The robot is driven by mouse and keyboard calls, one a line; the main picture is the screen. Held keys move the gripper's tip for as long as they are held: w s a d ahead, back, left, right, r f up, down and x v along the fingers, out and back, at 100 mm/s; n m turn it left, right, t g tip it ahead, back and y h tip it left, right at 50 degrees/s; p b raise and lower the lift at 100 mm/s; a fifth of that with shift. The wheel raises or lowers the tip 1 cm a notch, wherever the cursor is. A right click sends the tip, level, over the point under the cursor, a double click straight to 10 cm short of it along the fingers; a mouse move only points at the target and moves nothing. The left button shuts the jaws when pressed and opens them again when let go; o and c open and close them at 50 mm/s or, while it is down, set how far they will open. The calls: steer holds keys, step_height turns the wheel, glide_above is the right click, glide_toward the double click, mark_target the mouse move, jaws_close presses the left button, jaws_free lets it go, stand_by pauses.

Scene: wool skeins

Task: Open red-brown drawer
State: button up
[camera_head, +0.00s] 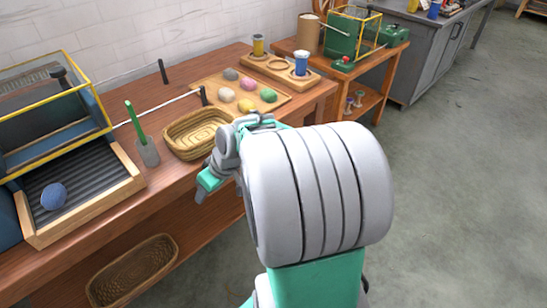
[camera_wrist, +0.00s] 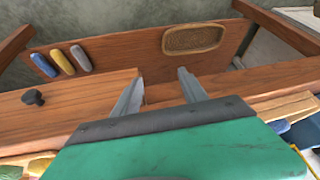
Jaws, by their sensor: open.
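In the wrist view a red-brown drawer front (camera_wrist: 85,99) runs along the bench edge, with a small dark round knob (camera_wrist: 33,97) near its left end. My gripper (camera_wrist: 160,84) is open, its two grey fingers apart and nothing visible between them. The left fingertip is close to the drawer's right end; the knob is well to the left, apart from the fingers. I cannot tell whether a finger touches the wood. In the head view my gripper (camera_head: 208,186) is at the bench's front edge, and my arm hides the bench behind it. I cannot make out the drawer front there.
A wicker basket (camera_head: 170,148) sits on the bench (camera_head: 160,203) beside my gripper. A wooden board (camera_head: 212,84) with several coloured skeins lies behind. A lower shelf (camera_wrist: 120,50) holds three skeins and a wicker tray (camera_wrist: 165,45). Open floor (camera_head: 450,200) lies right.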

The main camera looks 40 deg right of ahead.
steer(key=w+d+f+t+b, duration=0.1)
steer(key=w+d+f+t, duration=0.15)
steer(key=d, duration=0.55)
steer(key=w+d+f+t+b, duration=0.1)
steer(key=d+f+t, duration=0.15)
steer(key=d, duration=0.45)
steer(key=s+d+f+m+t+h, duration=0.1)
steer(key=s+d+t, duration=0.1)
steer(key=d, duration=0.4)
steer(key=s+d+f+m+t+h, duration=0.1)
steer(key=s+d+t, duration=0.1)
steer(key=d, duration=0.4)
steer(key=b+x, duration=0.1)
steer(key=x, duration=0.6)
steer(key=shift+w+d, duration=0.35)
steer(key=shift+w, duration=0.15)
steer(key=shift+r, duration=0.1)
steer(key=shift+c, duration=0.3)
jaws_close()
